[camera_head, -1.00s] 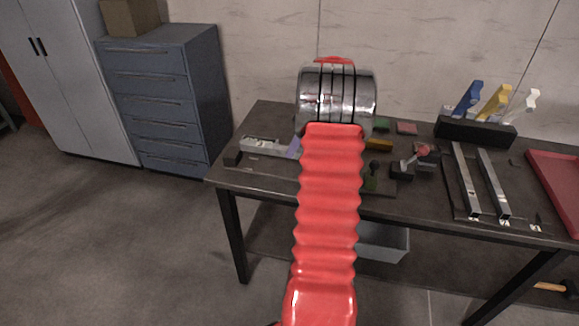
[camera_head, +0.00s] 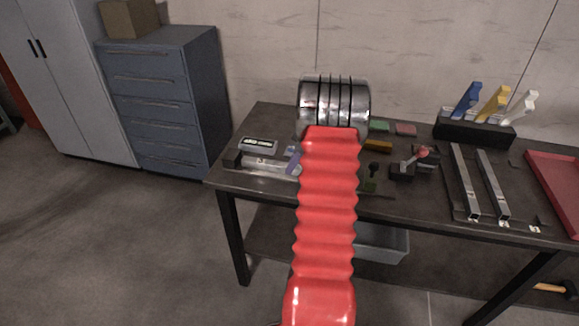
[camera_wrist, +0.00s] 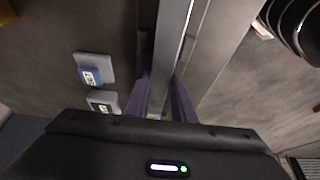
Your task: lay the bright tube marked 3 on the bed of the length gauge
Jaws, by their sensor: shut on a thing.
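The length gauge (camera_head: 232,159) lies at the left end of the bench in the head view, a dark low bed beside a lit readout box (camera_head: 258,144). The bright tube (camera_head: 268,166) lies lengthwise along the bed, at or just above it; I cannot tell whether it fully rests there. In the wrist view the tube (camera_wrist: 172,50) runs between the purple fingers of my gripper (camera_wrist: 163,98), which is shut on it. One purple finger (camera_head: 293,160) shows in the head view. My arm hides the tube's right end, and its mark is too small to read.
Two other bright tubes (camera_head: 465,180) (camera_head: 493,185) lie on the right of the bench. A red tray (camera_head: 558,185) is beyond them. A dark block (camera_head: 475,132) holds coloured handles at the back. Small parts and a red-knobbed device (camera_head: 410,168) lie mid-bench.

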